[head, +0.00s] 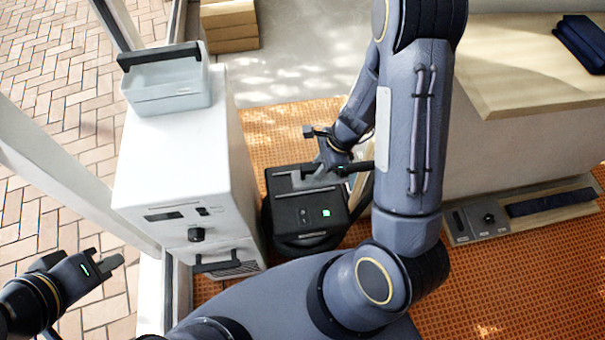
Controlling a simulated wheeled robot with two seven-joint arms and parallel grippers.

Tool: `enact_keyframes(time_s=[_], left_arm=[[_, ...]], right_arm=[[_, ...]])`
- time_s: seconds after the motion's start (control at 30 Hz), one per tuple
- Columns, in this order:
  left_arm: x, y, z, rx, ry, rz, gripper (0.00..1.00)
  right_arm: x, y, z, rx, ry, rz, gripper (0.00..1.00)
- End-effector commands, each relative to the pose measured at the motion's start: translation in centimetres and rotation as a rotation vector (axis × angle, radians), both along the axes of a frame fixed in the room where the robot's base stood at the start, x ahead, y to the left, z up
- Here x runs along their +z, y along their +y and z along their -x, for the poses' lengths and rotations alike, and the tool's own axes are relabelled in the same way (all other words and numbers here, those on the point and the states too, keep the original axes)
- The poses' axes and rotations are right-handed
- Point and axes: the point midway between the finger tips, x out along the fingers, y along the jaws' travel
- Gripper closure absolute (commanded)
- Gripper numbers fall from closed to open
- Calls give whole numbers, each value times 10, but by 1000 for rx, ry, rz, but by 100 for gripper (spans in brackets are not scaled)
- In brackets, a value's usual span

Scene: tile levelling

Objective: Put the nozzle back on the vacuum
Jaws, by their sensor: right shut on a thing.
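The vacuum (325,212) is a black box-shaped machine with a small green light, standing on the orange floor between the white cabinet and the bench. My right gripper (323,170) is low over the vacuum's far top edge. It is shut on a dark, slim piece (360,168) that looks like the nozzle. My wrist and arm hide much of it, and I cannot tell whether it touches the vacuum. My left gripper (105,262) is at the lower left, away from the vacuum, with nothing visible in it. Its jaw gap is unclear from this angle.
A white cabinet (175,165) stands close left of the vacuum, with a clear bin (170,88) on top. A wooden-topped bench (530,80) is at right, with a dark folded cloth (583,42). Cardboard boxes (228,22) stand behind. Orange floor (480,280) is open at lower right.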

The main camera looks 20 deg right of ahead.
Motion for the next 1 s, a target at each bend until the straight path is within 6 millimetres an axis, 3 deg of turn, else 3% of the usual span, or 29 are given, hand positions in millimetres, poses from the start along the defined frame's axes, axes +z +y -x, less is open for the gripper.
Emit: enact_keyframes(time_s=[0.1,0.3,0.53,0.77,1.0], left_arm=[[-12,0,0,0,0,0,100],[-21,0,0,0,0,0,100],[-24,0,0,0,0,0,100],[-38,0,0,0,0,0,100],[-36,0,0,0,0,0,100]], right_arm=[[-26,10,-22,3,2,0,100],[-51,19,-43,2,0,0,100],[-62,23,-53,3,0,0,100],[-95,24,-55,0,1,-1,100],[-94,24,-56,2,-3,0,100]])
